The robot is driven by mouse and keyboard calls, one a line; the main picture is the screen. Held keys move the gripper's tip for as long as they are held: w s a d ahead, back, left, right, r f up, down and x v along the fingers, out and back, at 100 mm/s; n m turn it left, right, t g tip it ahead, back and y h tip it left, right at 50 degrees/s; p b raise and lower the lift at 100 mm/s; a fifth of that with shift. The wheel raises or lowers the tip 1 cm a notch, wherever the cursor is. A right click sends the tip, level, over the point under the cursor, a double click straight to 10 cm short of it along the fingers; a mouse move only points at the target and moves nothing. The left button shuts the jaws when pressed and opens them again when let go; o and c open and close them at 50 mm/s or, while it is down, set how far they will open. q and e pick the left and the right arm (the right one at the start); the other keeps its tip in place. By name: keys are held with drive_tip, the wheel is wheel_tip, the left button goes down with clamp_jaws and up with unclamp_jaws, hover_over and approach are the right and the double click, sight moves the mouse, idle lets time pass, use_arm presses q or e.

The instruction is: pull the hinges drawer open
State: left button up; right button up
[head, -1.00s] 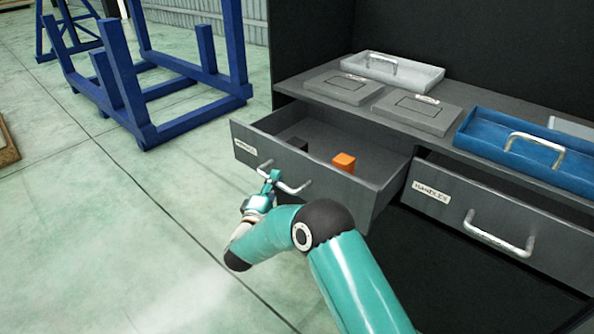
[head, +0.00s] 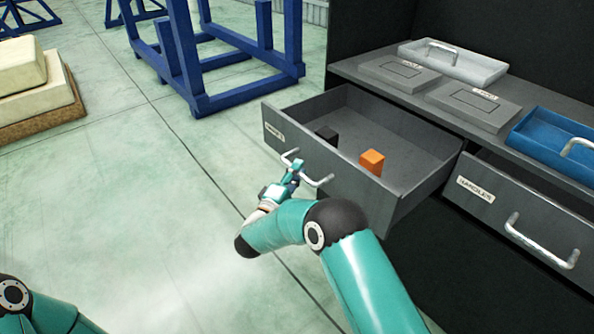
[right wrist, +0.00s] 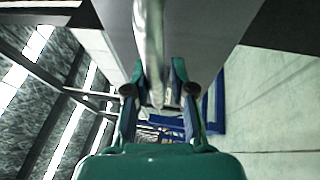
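The left drawer (head: 330,177) of the dark grey bench is pulled well out, its inside open to view. A small label (head: 274,131) on its front is too blurred to read surely. Its silver bar handle (head: 318,181) is on the front face. My right gripper (head: 293,176) is at this handle. In the right wrist view the silver bar (right wrist: 154,45) runs between the two fingers of my right gripper (right wrist: 158,85), which look closed around it. An orange block (head: 371,161) and a black block (head: 326,135) lie in the drawer. My left gripper is out of view.
A second drawer (head: 525,205), labelled handles, sits slightly open at the right. The bench top bears two grey lidded panels (head: 399,73), a light grey tray (head: 453,63) and a blue tray (head: 555,142). A blue frame (head: 235,102) stands behind. The floor left of the drawer is clear.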

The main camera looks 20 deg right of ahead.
drive_tip(key=shift+o, duration=1.2)
drive_tip(key=shift+f, duration=0.1)
drive_tip(key=v, duration=1.2)
